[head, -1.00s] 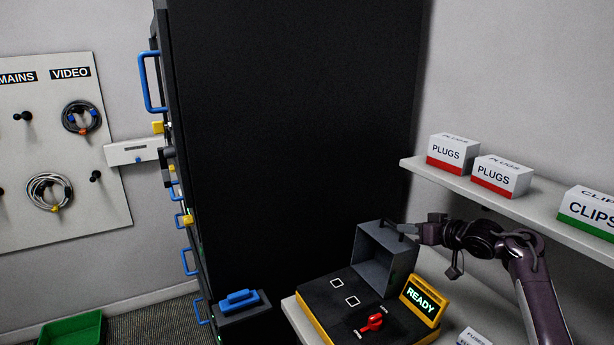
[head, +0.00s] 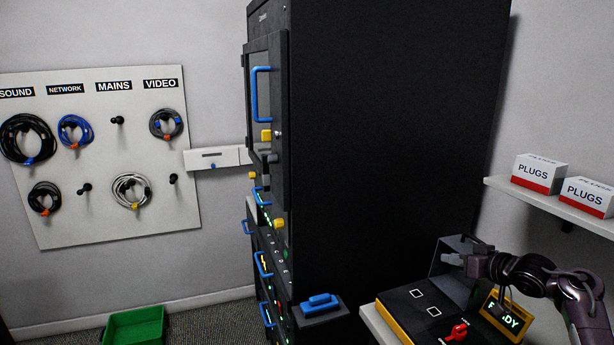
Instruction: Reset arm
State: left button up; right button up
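My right arm reaches in from the lower right in the head view. Its gripper (head: 452,260) is at the open grey box (head: 447,270) at the back of the black and yellow test unit (head: 400,310). The fingertips are small and dark there, so I cannot tell whether they are open or shut, or whether they touch the box. A red switch (head: 457,332) sits on the unit's top. My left gripper is not in view.
A tall black rack (head: 390,120) with blue handles stands in the middle. A shelf (head: 560,208) with PLUGS boxes (head: 540,173) is above my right arm. A board (head: 75,215) with hung cables is on the left wall. A green crate (head: 134,327) lies on the floor.

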jog(key=s+a+f+n+g+h, duration=0.1)
jog(key=s+a+f+g+h, duration=0.1)
jog(key=s+a+f, duration=0.35)
jog(key=s+a+f+g+h, duration=0.1)
jog(key=s+a+f+h, duration=0.2)
jog(key=s+f, duration=0.6)
jog(key=s+a+f+m+g, duration=0.1)
jog(key=s+a+g, duration=0.25)
jog(key=s, duration=0.95)
jog(key=s+a+f+g, duration=0.15)
jog(key=s+a, duration=0.25)
jog(key=s, duration=0.9)
jog(key=s+f+g, duration=0.2)
jog(key=s+f, duration=0.1)
jog(key=f, duration=2.8)
jog(key=s+d+f+g, duration=0.1)
jog(key=s+d+f, duration=0.2)
jog(key=s+f, duration=1.3)
jog(key=s, duration=0.3)
jog(key=shift+d+f+h, duration=0.15)
jog(key=shift+f+h, duration=0.1)
jog(key=shift+h, duration=0.15)
